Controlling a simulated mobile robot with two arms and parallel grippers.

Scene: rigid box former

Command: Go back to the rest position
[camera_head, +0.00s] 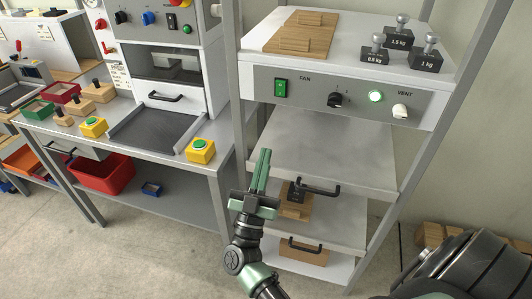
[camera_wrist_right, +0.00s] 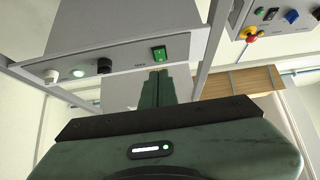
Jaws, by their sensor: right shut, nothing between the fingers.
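My right gripper (camera_head: 262,168) shows in the middle of the head view, in front of the metal rack. Its two green fingers are shut together, with nothing between them. The fingers point up, in front of the rack's shelves and below the panel (camera_head: 340,92) with the green FAN switch. In the right wrist view the closed fingertips (camera_wrist_right: 158,77) show just below the green switch (camera_wrist_right: 158,53) in the picture. My left gripper is not in view.
Weights (camera_head: 387,45) and a wooden board (camera_head: 303,33) lie on top. A bench (camera_head: 215,165) with yellow button boxes stands left. Floor (camera_head: 130,250) is clear at lower left.

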